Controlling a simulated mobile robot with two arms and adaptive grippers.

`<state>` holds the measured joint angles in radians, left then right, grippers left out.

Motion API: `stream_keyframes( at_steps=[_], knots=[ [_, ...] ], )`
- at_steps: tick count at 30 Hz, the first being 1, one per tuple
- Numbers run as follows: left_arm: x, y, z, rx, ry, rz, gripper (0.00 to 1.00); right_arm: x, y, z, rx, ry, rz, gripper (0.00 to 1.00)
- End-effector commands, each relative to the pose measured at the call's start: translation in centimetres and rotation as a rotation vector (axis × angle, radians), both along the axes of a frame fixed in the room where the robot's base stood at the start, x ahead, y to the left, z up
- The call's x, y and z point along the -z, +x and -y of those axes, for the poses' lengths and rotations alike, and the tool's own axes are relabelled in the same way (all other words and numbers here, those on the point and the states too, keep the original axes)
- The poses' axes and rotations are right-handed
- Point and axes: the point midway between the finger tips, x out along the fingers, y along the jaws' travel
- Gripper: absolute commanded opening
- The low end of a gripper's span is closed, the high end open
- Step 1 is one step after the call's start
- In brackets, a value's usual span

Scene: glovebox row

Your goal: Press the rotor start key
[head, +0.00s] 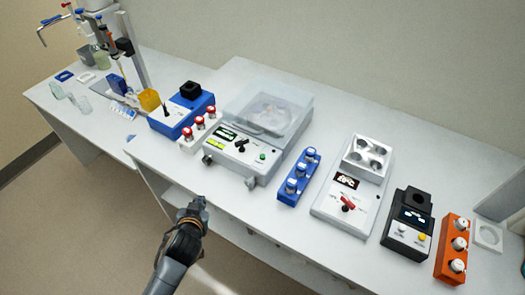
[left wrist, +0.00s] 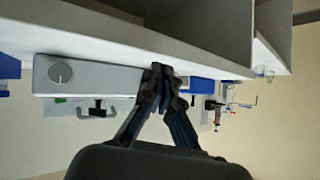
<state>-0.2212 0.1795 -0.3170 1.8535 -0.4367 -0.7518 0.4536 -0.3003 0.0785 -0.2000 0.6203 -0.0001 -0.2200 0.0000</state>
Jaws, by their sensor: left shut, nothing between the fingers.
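The centrifuge (head: 238,150) is a light grey machine with a clear lid (head: 268,105) over its rotor. Its sloped front panel carries a lit green display, a black knob and a small green key (head: 262,156) at the right. My left gripper (head: 198,202) is in front of the bench's front edge, apart from the machine, with its fingers together and empty. In the left wrist view, which is upside down, the shut fingers (left wrist: 161,72) show before the machine's grey front (left wrist: 110,77). My right gripper is in neither view.
A rack of red-capped vials (head: 187,139) stands left of the centrifuge and a blue rack (head: 298,178) right of it. Farther right are a grey block device (head: 330,205), a black device (head: 409,218) and an orange rack (head: 452,248). The bench top (head: 220,75) is clear behind the centrifuge.

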Motion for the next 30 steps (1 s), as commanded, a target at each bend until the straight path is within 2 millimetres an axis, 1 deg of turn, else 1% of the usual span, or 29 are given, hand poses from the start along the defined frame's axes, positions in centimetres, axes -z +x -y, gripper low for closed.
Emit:
stream_keyframes(
  at_steps=[1, 5, 6, 8, 9, 10, 11, 12, 14, 15, 17, 18, 20, 21, 22, 24, 26, 28, 29, 30],
  knots=[
    [-2.4, 1.6, 0.5, 0.011, -0.002, 0.069, 0.0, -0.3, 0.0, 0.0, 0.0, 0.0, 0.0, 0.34],
    [-7.2, 5.3, 2.5, 0.065, -0.014, 0.254, 0.0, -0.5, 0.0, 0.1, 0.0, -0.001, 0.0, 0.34],
    [-8.7, 6.4, 3.3, 0.092, -0.02, 0.312, 0.0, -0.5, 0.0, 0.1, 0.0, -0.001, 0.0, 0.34],
    [-11.0, 7.7, 4.6, 0.137, -0.029, 0.396, 0.0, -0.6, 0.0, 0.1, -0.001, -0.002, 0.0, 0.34],
    [-12.6, 8.5, 5.6, 0.173, -0.035, 0.451, 0.0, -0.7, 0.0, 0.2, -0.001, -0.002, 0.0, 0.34],
    [-13.8, 9.1, 6.4, 0.201, -0.04, 0.491, 0.0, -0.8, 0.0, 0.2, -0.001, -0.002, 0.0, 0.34],
    [-14.9, 9.5, 7.3, 0.233, -0.046, 0.529, 0.0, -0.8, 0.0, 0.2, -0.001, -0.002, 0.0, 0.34],
    [-16.4, 10.1, 8.4, 0.277, -0.053, 0.578, 0.0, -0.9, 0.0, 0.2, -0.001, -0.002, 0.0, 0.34],
    [-18.7, 10.7, 10.3, 0.355, -0.062, 0.648, 0.0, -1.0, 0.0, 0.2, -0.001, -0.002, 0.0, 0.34],
    [-20.1, 11.0, 11.7, 0.413, -0.067, 0.692, 0.0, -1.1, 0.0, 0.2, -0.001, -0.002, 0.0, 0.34],
    [-22.1, 11.2, 13.9, 0.511, -0.075, 0.749, 0.0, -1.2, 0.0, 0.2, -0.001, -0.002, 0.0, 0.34],
    [-23.3, 11.2, 15.5, 0.586, -0.075, 0.78, 0.0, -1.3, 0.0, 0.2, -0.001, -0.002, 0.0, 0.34],
    [-24.8, 10.9, 18.1, 0.717, -0.071, 0.817, 0.0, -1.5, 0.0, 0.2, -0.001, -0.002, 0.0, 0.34],
    [-25.6, 10.6, 19.8, 0.819, -0.06, 0.827, 0.0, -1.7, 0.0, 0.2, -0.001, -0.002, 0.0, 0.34],
    [-26.0, 10.3, 21.2, 0.904, -0.047, 0.824, 0.0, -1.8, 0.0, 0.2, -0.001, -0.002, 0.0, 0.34],
    [-25.7, 9.6, 23.6, 1.094, 0.001, 0.775, 0.0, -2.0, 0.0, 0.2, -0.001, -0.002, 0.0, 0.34],
    [-24.6, 9.3, 24.7, 1.231, 0.062, 0.691, 0.0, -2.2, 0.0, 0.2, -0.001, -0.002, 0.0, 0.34],
    [-22.8, 9.5, 24.7, 1.348, 0.153, 0.56, 0.0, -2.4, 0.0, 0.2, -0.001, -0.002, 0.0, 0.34],
    [-22.0, 9.7, 24.4, 1.383, 0.194, 0.497, 0.0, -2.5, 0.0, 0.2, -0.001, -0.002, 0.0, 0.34],
    [-21.0, 10.2, 23.6, 1.412, 0.252, 0.414, 0.0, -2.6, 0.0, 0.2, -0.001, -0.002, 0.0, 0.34]
  ],
)
